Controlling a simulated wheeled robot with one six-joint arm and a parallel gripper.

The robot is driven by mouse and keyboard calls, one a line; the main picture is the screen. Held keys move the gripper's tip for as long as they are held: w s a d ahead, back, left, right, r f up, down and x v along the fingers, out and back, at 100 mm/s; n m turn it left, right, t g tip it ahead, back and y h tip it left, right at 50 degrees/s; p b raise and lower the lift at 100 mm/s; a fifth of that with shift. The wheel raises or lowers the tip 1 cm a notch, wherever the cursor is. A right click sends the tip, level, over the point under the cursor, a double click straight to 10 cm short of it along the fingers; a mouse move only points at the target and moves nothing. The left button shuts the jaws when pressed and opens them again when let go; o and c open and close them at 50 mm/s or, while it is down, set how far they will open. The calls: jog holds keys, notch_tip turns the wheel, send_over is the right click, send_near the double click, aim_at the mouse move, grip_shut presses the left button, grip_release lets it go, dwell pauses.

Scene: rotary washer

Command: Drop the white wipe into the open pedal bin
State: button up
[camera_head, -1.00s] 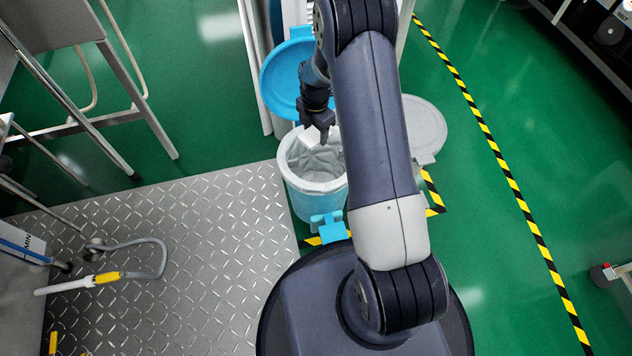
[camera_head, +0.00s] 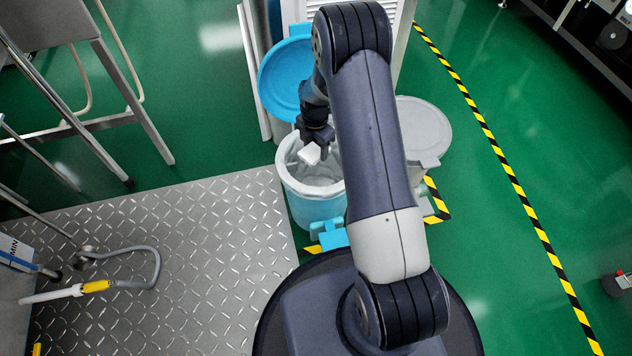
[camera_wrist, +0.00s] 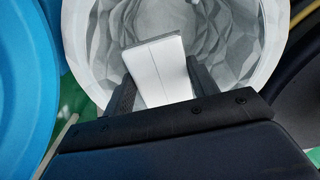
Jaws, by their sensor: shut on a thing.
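The white wipe (camera_head: 309,154) is a small folded block held at the end of my gripper (camera_head: 318,142). In the wrist view the wipe (camera_wrist: 158,72) sits between the two dark fingers of my gripper (camera_wrist: 160,90), which is shut on it. The pedal bin (camera_head: 314,207) is light blue, with its lid (camera_head: 281,80) raised behind it and a pale crumpled liner inside. My gripper and the wipe are over the bin's mouth. In the wrist view the liner (camera_wrist: 227,40) shows behind and around the wipe. My arm hides the bin's right edge.
A second bin with a grey lid (camera_head: 422,127) stands to the right, partly behind my arm. A blue pedal (camera_head: 332,236) is at the bin's front. A metal tread plate (camera_head: 190,250) with a hose (camera_head: 150,258) lies to the left. Green floor (camera_head: 480,230) is open to the right.

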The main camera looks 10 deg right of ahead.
jog(key=o, duration=1.1)
jog(key=shift+r, duration=0.1)
notch_tip(320, 180, up, 11)
jog(key=p, duration=0.4)
jog(key=shift+f, duration=0.25)
